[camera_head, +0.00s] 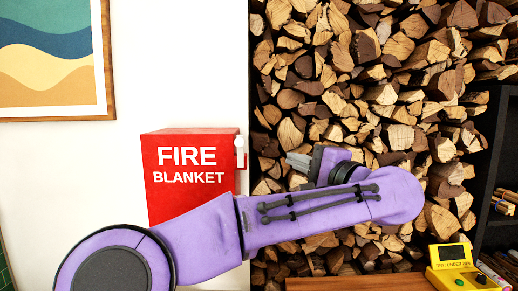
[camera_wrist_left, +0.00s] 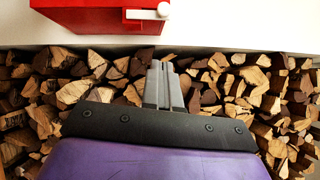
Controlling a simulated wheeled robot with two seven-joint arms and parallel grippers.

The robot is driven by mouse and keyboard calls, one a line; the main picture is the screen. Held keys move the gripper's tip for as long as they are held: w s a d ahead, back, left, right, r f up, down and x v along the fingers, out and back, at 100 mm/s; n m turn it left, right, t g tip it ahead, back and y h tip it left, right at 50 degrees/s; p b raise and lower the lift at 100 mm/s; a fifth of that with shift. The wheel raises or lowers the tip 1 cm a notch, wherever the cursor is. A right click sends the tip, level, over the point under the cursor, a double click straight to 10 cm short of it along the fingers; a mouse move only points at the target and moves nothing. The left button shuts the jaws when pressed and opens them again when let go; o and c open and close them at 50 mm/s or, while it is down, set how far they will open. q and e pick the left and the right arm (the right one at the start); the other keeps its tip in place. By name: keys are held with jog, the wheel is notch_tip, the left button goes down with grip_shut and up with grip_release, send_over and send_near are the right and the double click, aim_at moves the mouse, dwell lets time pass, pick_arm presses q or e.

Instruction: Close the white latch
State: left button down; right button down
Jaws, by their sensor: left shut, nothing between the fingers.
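The white latch (camera_head: 240,152) is on the right edge of the red fire blanket box (camera_head: 190,172), which is on the white wall. In the head view it stands upright beside the box's front corner. In the left wrist view the latch (camera_wrist_left: 148,13) shows at the top, with a rounded end, against the red box (camera_wrist_left: 92,18). My left gripper (camera_head: 290,160) is right of the latch and apart from it, in front of the firewood. Its grey fingers (camera_wrist_left: 161,66) are shut and empty, pointing toward the box side. My right gripper is in neither view.
Stacked firewood (camera_head: 340,75) fills the space right of the box. A yellow meter (camera_head: 460,270) sits on a wooden surface (camera_head: 360,283) at lower right. A dark shelf (camera_head: 497,150) stands at the far right. A framed picture (camera_head: 50,60) hangs at upper left.

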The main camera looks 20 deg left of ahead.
pick_arm(q)
jog(key=p, duration=0.5)
send_near(240, 153)
notch_tip(240, 153, up, 3)
jog(key=w+d, duration=0.2)
jog(key=w, duration=0.1)
jog(key=a+p, duration=0.1)
jog(key=a, duration=0.3)
jog(key=shift+a+r+p, duration=0.2)
jog(key=shift+a+p, duration=0.1)
jog(key=shift+p, duration=0.05)
